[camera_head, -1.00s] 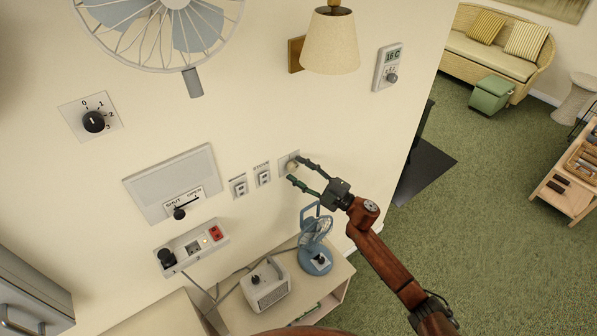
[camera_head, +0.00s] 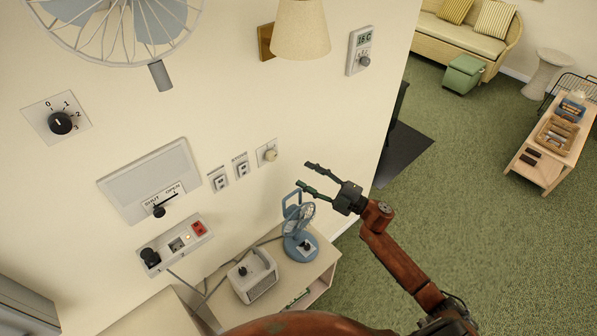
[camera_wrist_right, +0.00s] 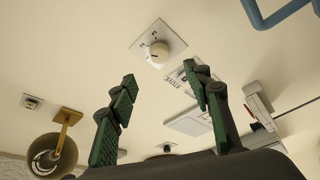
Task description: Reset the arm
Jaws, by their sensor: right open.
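My right gripper (camera_head: 304,178) is open and empty, in front of the wall, to the right of a cream round knob (camera_head: 270,155) on a square plate. A gap shows between its fingertips and the knob. In the right wrist view the two green-padded fingers (camera_wrist_right: 162,90) are spread apart, with the cream knob (camera_wrist_right: 158,51) seen beyond and above them. My right arm reaches in from the lower right. My left gripper is not in view.
A blue desk fan (camera_head: 299,240) and a small white heater (camera_head: 252,274) stand on a low cabinet (camera_head: 322,262) below the gripper. A wall lamp (camera_head: 300,30), thermostat (camera_head: 360,50) and switches (camera_head: 242,168) are on the wall. Green carpet (camera_head: 440,210) lies open at right.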

